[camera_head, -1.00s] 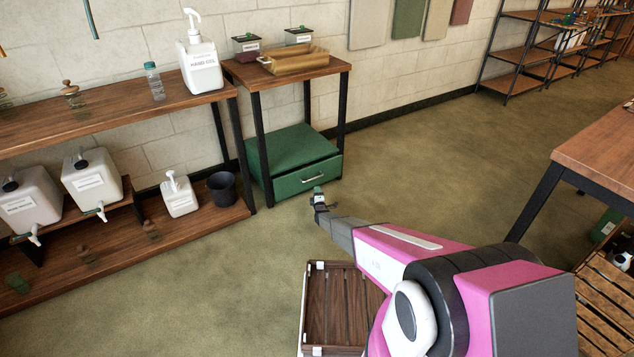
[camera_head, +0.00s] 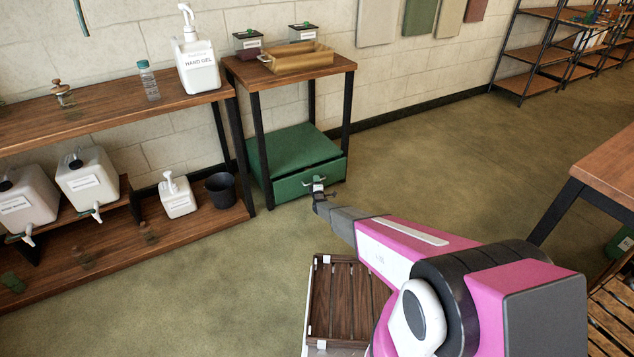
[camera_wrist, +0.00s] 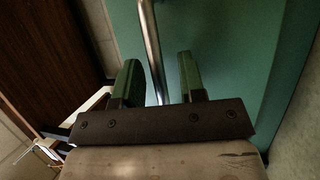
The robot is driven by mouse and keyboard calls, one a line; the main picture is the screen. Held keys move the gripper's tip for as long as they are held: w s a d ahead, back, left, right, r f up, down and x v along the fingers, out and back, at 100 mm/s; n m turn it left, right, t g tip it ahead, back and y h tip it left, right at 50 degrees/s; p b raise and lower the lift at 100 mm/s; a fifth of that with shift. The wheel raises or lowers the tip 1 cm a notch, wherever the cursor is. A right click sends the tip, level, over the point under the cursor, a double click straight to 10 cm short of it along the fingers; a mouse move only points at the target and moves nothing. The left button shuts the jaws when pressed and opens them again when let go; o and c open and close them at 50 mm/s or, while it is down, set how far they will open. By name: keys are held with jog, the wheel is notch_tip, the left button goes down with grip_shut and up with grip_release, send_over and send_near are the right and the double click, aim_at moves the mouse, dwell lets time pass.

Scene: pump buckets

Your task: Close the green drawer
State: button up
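The green drawer (camera_head: 288,190) is in the low green cabinet (camera_head: 292,146) under the small wooden table. A dark gap shows along its top edge, so it looks slightly pulled out. Its metal handle (camera_head: 326,180) is on the front face. My gripper (camera_head: 318,183) is at the drawer front, by the handle. In the wrist view, the two green fingers of my gripper (camera_wrist: 159,84) are apart. The handle bar (camera_wrist: 151,45) runs between them, with the green drawer face (camera_wrist: 215,40) behind. I cannot tell whether a finger touches the bar.
The small table (camera_head: 340,66) stands over the cabinet, its black legs beside the drawer. A black bucket (camera_head: 221,192) is on the low shelf to the left. A slatted wooden crate (camera_head: 345,300) lies on the floor below my arm.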

jog(key=shift+c, duration=0.3)
grip_shut()
jog(key=w+a, duration=0.2)
jog(key=w, duration=0.1)
jog(key=shift+w+a, duration=0.25)
jog(key=shift+w, duration=0.05)
jog(key=shift+o, duration=0.3)
grip_release()
jog(key=shift+s, duration=0.1)
